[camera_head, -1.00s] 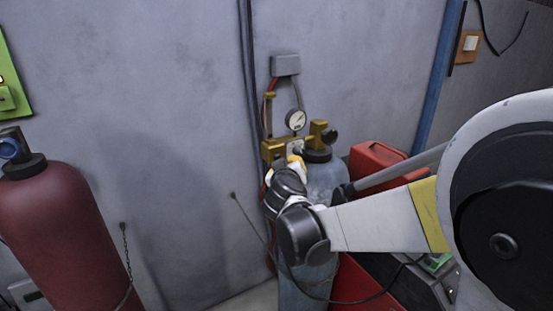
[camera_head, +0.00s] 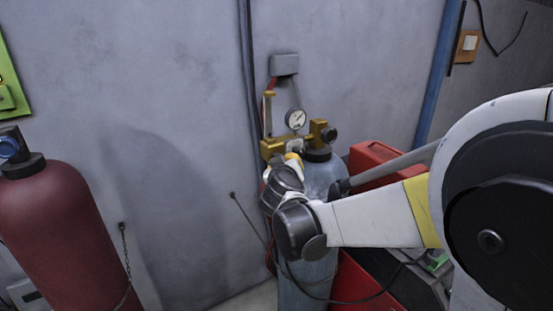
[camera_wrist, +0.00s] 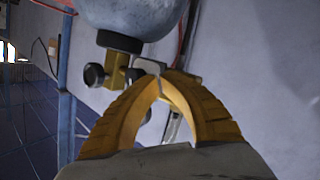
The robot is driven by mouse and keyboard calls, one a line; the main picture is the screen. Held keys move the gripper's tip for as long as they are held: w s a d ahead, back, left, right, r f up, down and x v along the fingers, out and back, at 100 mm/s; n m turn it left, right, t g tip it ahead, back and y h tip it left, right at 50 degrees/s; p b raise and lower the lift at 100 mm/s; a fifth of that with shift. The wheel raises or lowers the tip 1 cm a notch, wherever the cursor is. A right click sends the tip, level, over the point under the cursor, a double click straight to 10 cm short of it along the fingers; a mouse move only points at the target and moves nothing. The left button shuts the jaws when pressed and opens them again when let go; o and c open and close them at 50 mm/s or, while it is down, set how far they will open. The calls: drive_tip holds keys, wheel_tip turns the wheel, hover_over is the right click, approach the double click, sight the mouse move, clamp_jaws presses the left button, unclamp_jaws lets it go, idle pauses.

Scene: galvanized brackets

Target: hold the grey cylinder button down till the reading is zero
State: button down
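The grey cylinder (camera_head: 322,179) stands against the wall, with a brass regulator (camera_head: 273,149) and a round white gauge (camera_head: 295,119) at its top. The gauge has a dark needle, but its figures are too small to read. A small pale plate (camera_head: 296,146) shows on the regulator; I cannot make out the button itself. My gripper (camera_head: 293,159) is just below and in front of this plate. In the wrist view its yellow fingertips (camera_wrist: 160,78) come together, with nothing visible held, in front of the brass fitting (camera_wrist: 116,72). Whether they touch the regulator is unclear.
A black knob (camera_head: 330,135) sits right of the regulator. A grey wall box (camera_head: 285,65) with hoses is above. A red case (camera_head: 373,160) stands to the right behind my arm. A dark red cylinder (camera_head: 60,225) stands at the left, with bare wall between.

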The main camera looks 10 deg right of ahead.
drive_tip(key=shift+w+a, duration=0.15)
drive_tip(key=shift+w, duration=0.3)
idle(0.7)
drive_tip(key=shift+s, duration=0.1)
idle(1.3)
drive_tip(key=shift+s+d, duration=0.3)
drive_tip(key=shift+s, duration=0.45)
drive_tip(key=s, duration=0.1)
drive_tip(key=s+d, duration=0.1)
drive_tip(key=s, duration=0.2)
drive_tip(key=shift+s+d, duration=0.25)
drive_tip(key=shift+s, duration=0.15)
